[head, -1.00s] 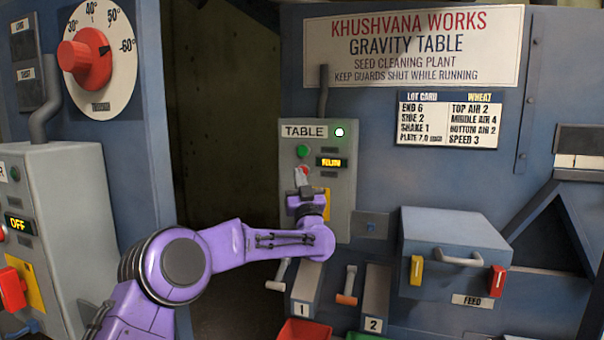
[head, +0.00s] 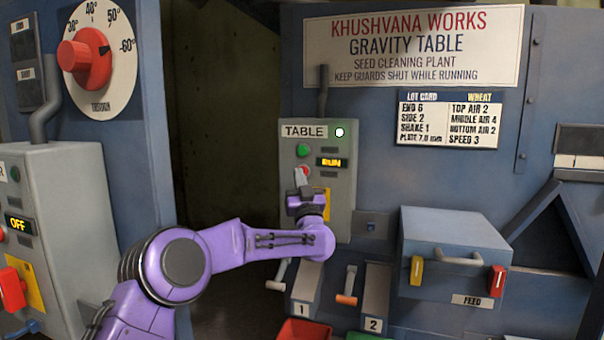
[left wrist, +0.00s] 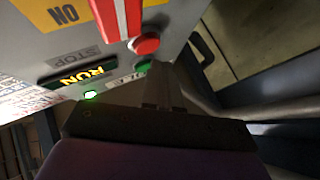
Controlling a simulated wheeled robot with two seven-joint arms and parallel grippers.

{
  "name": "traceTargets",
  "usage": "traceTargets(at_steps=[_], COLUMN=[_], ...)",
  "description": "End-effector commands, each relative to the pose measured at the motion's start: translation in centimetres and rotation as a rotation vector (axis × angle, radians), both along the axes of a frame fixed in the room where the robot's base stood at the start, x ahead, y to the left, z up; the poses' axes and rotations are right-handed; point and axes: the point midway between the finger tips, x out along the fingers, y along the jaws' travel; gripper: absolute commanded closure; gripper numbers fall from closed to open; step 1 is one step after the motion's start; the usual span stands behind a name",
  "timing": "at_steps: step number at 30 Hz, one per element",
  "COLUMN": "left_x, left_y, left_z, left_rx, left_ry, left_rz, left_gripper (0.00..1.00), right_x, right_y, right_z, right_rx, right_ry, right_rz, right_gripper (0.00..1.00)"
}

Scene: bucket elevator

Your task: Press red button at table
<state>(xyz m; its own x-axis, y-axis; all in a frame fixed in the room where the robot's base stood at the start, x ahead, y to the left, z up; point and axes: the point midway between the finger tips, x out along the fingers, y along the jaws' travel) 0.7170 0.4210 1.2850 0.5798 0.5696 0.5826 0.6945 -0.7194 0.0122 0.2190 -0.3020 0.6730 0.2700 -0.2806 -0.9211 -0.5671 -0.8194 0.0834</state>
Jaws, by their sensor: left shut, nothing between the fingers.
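The table panel (head: 344,205) is a grey box labelled TABLE, with a lit lamp (head: 339,132), a green button (head: 303,151) and a display (head: 331,163) reading RUN. The red button (head: 306,169) sits below the green one, partly covered by my left gripper's tip in the head view. It shows clearly in the left wrist view (left wrist: 145,44), beside the green button (left wrist: 143,66). My left gripper (head: 300,176) is shut and empty, pointing up at the panel right by the red button. I cannot tell whether it touches. My right gripper is out of view.
A yellow plate (head: 327,203) is on the panel below the display; a red-and-white part (left wrist: 118,18) stands close to the red button. Chute handles, a feed box (head: 455,250) and a red bin (head: 305,331) are nearby. Another grey panel (head: 65,200) reads OFF at left.

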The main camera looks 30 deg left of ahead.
Motion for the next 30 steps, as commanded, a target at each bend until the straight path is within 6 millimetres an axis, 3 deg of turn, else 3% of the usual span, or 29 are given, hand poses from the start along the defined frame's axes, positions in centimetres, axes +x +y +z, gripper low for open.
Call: traceTargets(at_steps=[30], left_x=[1.2], left_y=[0.3], left_z=[0.0], left_rx=[0.001], left_ry=[0.001], left_rz=[0.000], left_gripper=[1.00], right_x=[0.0], right_y=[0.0], right_z=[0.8], right_rx=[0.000], right_ry=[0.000], right_rz=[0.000], right_gripper=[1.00])
